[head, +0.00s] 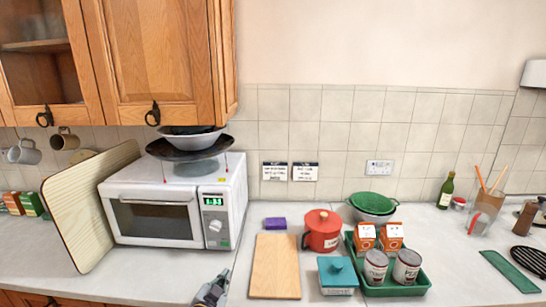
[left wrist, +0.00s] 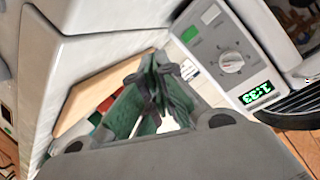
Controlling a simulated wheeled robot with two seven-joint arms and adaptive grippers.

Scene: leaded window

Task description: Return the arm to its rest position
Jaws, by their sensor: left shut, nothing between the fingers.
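My left gripper (head: 213,291) shows at the bottom edge of the head view, in front of the counter and below the microwave's right corner. It is shut and empty. In the left wrist view its closed fingers (left wrist: 165,85) point toward the counter, with the microwave's control panel (left wrist: 228,58) to their right. Most of my left arm is outside the head view. My right gripper is in neither view.
A white microwave (head: 152,215) stands left, with a dark pan (head: 188,150) and bowls on top. A wooden board (head: 275,266), a red pot (head: 321,231), a teal container (head: 338,274) and a loaded green tray (head: 395,290) stand to the right.

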